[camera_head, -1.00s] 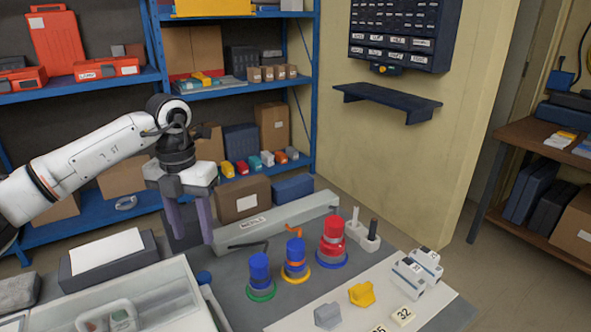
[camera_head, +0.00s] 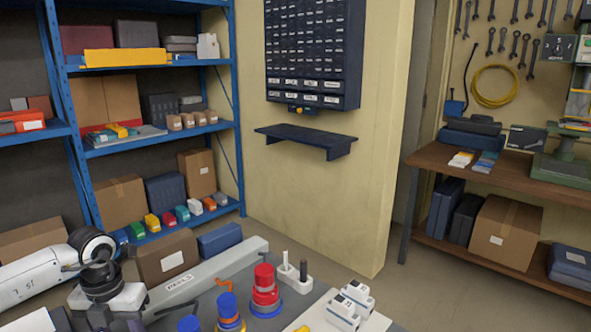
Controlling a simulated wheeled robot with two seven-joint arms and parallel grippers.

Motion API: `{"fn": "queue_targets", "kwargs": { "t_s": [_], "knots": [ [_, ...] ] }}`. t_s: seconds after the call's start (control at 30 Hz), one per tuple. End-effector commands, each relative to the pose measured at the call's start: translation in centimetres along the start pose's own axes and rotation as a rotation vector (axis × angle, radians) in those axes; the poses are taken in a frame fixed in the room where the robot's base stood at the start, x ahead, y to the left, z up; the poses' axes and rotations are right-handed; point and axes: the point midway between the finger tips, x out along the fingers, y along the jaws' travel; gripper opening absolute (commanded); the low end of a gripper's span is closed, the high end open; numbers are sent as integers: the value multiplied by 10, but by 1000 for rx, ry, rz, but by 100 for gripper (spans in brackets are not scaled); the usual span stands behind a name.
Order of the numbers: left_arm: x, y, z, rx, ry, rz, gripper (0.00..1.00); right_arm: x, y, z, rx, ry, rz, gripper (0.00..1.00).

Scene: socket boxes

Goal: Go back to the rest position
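My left arm comes in at the lower left, with the body of my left gripper (camera_head: 108,305) at the bottom edge. Its fingers are largely cut off by the frame, so I cannot tell whether they are open or shut. My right gripper is not in view. On the grey work table (camera_head: 205,300) stand a red stack (camera_head: 265,288), a blue-topped stack with an orange piece (camera_head: 228,308) and another blue piece (camera_head: 189,324) at the bottom edge.
White socket boxes (camera_head: 350,305) stand at the table's right. A white holder with posts (camera_head: 294,278) is behind the red stack. A blue shelf rack (camera_head: 150,140) stands at the back left, a wooden bench (camera_head: 510,180) at right. The floor between is clear.

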Motion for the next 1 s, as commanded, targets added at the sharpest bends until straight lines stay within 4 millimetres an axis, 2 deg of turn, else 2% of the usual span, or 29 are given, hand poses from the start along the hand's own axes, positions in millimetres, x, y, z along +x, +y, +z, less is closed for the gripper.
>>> {"fn": "queue_targets", "kwargs": {
  "t_s": [0.03,0.1,0.4,0.73,0.87,0.97,1.0],
  "knots": [
    [-13,-1,3,-1,-11,-4,42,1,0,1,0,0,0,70],
    [-21,-1,2,0,-9,-4,42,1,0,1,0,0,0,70],
    [-37,0,2,-1,-6,-2,42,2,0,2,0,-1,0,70],
    [-34,0,2,-1,-5,-2,42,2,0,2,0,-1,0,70],
    [-22,0,1,0,-2,-2,42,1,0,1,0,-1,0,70],
    [-6,0,1,-1,-2,-2,42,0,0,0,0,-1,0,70],
    [-7,0,2,-1,-7,-3,42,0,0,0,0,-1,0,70]
  ]
}}
